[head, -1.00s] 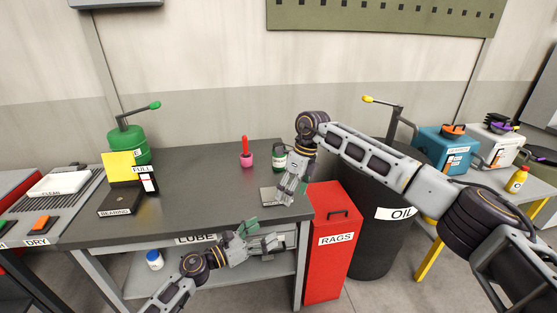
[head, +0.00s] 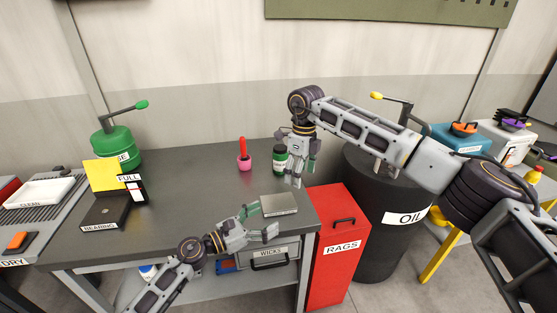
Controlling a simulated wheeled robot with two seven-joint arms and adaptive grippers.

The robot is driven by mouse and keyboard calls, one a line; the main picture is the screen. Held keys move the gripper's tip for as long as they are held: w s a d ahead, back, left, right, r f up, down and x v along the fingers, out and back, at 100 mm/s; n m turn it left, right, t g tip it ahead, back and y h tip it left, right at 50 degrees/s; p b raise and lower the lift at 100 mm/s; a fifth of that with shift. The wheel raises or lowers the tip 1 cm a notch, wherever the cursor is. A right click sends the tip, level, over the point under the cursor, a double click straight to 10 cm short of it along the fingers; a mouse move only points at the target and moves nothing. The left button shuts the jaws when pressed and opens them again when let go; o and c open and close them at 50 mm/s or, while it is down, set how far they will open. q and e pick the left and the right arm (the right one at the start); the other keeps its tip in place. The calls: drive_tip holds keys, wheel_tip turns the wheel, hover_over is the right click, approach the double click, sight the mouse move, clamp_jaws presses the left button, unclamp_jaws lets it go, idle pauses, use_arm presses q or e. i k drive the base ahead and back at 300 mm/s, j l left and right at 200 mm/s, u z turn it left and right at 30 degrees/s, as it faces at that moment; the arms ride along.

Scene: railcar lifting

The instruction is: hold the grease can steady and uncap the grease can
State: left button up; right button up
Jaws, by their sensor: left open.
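The small green can with a dark cap (head: 279,158), which I take for the grease can, stands upright at the back right of the grey workbench. My right gripper (head: 297,178) points down just right of the can and hides part of its right side. I cannot tell whether it touches the can, or whether its fingers are open or shut.
A grey plate (head: 280,204) lies in front of the can. A pink cup with a red handle (head: 244,162) stands left of it. A larger green pump can (head: 117,146) and the bearing box (head: 104,212) are at left. The red rags bin (head: 338,247) and oil drum (head: 385,235) stand at right.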

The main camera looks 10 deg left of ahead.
sight(280, 161)
drive_tip(key=i+j, duration=0.25)
drive_tip(key=i, duration=0.25)
drive_tip(key=i+j, duration=0.2)
drive_tip(key=i, duration=0.25)
